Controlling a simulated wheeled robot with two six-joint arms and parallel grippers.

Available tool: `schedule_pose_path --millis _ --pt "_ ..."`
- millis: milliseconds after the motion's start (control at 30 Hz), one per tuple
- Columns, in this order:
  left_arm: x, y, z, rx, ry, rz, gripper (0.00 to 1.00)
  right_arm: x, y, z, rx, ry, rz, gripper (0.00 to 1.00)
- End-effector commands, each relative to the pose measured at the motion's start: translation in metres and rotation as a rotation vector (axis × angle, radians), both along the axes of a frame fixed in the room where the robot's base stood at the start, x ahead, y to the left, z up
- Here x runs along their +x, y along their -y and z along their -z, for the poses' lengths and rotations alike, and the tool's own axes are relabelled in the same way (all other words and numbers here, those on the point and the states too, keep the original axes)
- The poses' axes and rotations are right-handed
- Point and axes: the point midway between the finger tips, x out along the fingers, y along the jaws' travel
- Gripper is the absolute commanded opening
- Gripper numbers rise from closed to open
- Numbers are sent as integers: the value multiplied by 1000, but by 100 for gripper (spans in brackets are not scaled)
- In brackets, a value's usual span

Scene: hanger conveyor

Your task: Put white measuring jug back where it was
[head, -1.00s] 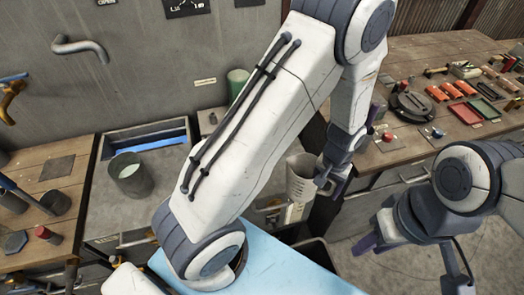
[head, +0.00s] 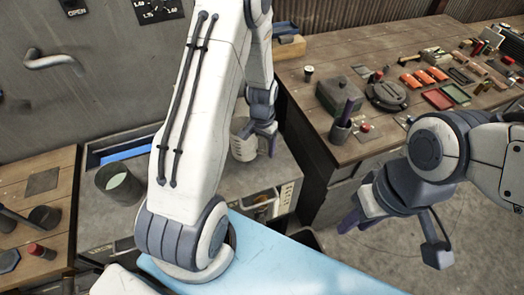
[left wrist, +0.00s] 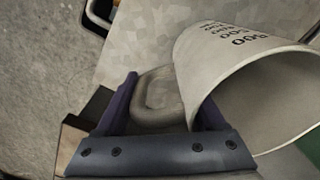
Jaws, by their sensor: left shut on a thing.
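The white measuring jug (head: 243,140) is at the grey counter in the head view, partly hidden by my left arm. In the left wrist view the jug (left wrist: 240,65) shows dark printed numbers and its open mouth. My left gripper (head: 264,142) is shut on the jug's handle, which lies between its purple fingers in the left wrist view (left wrist: 165,100). I cannot tell whether the jug's base touches the counter. My right gripper (head: 358,215) hangs away from the jug, over the floor; its opening is not clear.
A grey beaker with pale green contents (head: 119,183) stands on the counter (head: 95,222), left of my left arm. A wooden table (head: 325,62) at the right holds a dark box, a pen cup and coloured blocks. A light blue surface (head: 290,266) is in front.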

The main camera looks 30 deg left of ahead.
Motion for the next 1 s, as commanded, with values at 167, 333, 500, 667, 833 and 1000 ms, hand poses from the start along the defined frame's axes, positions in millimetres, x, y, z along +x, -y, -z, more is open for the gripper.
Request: schedule_pose_path --millis 167,333,500,667,833,1000 --pt "0 -3 14 -1 -4 -1 0 0 0 -8 0 0 -1 36" --pt "0 -2 35 -1 -2 0 0 0 0 -16 0 0 -2 36" --pt "1 -2 42 0 2 0 0 0 0 -16 0 0 -3 36" --pt "1 -2 42 0 2 0 0 0 0 -15 0 0 -3 36" --pt "1 -2 46 0 1 0 78 0 0 -12 0 0 -2 36" --pt "1 -2 45 0 1 0 100 0 0 -13 0 0 -2 36"
